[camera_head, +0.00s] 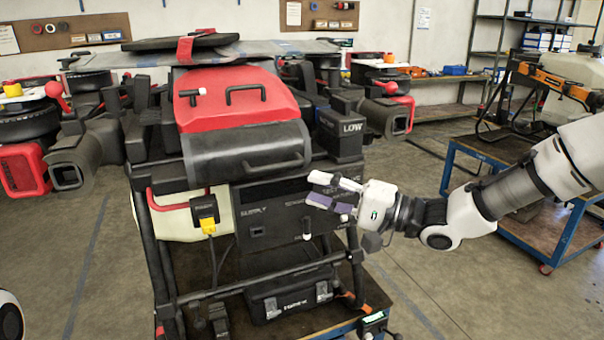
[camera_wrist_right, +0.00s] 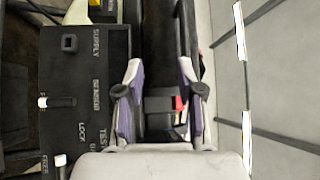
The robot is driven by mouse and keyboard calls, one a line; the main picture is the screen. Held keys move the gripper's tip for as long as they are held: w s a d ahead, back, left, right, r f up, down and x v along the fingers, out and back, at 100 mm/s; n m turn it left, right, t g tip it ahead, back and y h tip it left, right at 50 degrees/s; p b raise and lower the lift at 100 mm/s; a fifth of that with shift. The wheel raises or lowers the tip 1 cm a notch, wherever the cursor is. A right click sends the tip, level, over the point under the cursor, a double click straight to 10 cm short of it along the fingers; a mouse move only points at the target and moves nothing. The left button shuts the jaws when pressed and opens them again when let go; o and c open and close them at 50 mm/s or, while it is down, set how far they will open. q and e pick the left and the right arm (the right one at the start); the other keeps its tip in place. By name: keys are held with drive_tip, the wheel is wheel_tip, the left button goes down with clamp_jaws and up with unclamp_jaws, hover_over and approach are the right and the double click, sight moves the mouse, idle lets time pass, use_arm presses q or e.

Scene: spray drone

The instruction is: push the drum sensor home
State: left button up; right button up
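The drone (camera_head: 245,100) stands on a cart with its red cover facing me. Its black front panel (camera_head: 275,222) carries a SUPPLY label and a white-tipped lever (camera_head: 307,237). In the right wrist view the panel (camera_wrist_right: 85,75) also reads SENSOR, LOCK and TEST. I cannot tell for certain which part is the drum sensor. My right gripper (camera_head: 335,193) is at the panel's upper right edge. In the wrist view its two fingers (camera_wrist_right: 160,80) stand apart, with dark frame parts and a small red tab (camera_wrist_right: 179,102) seen between them. I see no held object. My left gripper is out of view.
A black box marked LOW (camera_head: 342,130) sits just above the right gripper. A yellow plug (camera_head: 208,226) hangs at the panel's left. The cart's black frame tubes stand close around the panel. A blue cart (camera_head: 468,148) stands at the right, behind my right arm.

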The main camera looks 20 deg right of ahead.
sight(279, 167)
drive_tip(key=w+a+r, duration=0.1)
drive_tip(key=a, duration=0.1)
drive_tip(key=w+a+r+p, duration=0.1)
drive_tip(key=a, duration=0.1)
drive_tip(key=w+a+r, duration=0.2)
drive_tip(key=shift+w+a, duration=0.1)
drive_tip(key=shift+a, duration=0.1)
drive_tip(key=shift+a+r+n, duration=0.15)
drive_tip(key=shift+a+n, duration=0.15)
drive_tip(key=shift+a, duration=0.2)
drive_tip(key=shift+d, duration=0.3)
drive_tip(key=shift+c, duration=1)
clamp_jaws()
